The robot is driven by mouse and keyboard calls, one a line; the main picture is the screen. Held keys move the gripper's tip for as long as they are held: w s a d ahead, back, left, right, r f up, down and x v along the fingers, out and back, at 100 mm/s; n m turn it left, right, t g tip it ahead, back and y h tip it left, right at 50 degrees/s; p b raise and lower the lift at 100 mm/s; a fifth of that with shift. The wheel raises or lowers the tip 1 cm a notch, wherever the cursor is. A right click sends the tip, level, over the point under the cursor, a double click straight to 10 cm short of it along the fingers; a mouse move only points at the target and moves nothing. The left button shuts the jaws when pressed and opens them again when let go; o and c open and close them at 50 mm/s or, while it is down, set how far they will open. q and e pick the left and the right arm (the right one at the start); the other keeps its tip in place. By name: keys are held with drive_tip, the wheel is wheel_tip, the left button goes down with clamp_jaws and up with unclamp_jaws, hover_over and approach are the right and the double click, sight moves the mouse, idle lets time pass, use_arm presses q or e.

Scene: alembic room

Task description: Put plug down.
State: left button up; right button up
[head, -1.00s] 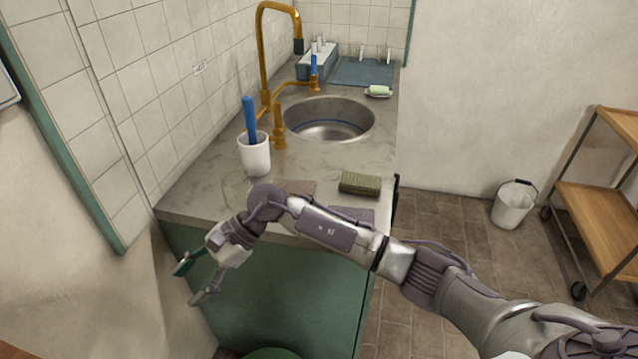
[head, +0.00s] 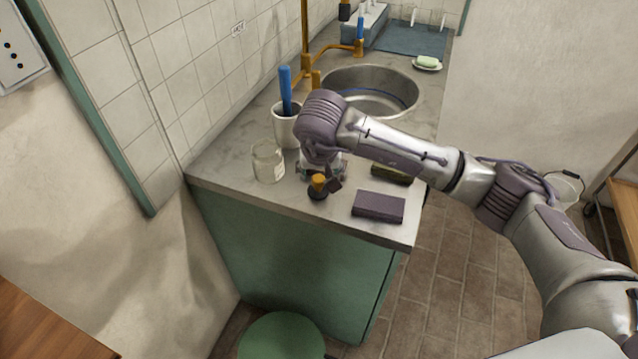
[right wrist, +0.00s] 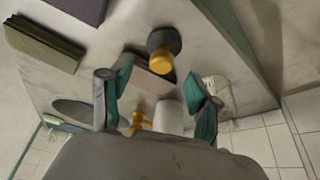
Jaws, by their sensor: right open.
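The plug (head: 318,188), dark with a yellow-orange top, stands on the grey countertop (head: 240,181) near its front edge. It also shows in the right wrist view (right wrist: 163,42), just beyond my fingertips and roughly centred between them. My right gripper (head: 324,174) is low over the counter by the plug, pointing down and partly hidden by its own wrist. In the right wrist view its green-padded fingers (right wrist: 160,80) are spread apart with nothing between the pads. My left gripper is out of view.
A glass jar (head: 268,163) and a white cup (head: 286,132) with a blue-handled tool stand left of my gripper. A purple block (head: 379,207) and a green sponge (head: 393,175) lie to the right. The sink (head: 378,88) is behind.

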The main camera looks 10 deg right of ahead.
sight(318, 178)
drive_tip(key=shift+w+f, duration=0.2)
drive_tip(key=shift+f, duration=0.3)
drive_tip(key=p+x, duration=0.1)
drive_tip(key=x, duration=0.2)
drive_tip(key=shift+w+a+f+p, duration=0.1)
drive_tip(key=shift+w+f+p, duration=0.15)
drive_tip(key=shift+w+p, duration=0.1)
drive_tip(key=shift+w+f, duration=0.15)
drive_tip(key=shift+f, duration=0.2)
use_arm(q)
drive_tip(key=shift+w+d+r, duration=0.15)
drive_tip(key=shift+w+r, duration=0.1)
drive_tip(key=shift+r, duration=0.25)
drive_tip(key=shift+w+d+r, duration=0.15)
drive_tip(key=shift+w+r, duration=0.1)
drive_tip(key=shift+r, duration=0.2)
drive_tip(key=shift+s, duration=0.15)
use_arm(e)
clamp_jaws()
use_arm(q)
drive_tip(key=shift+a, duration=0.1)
use_arm(e)
drive_tip(key=shift+r, duration=0.1)
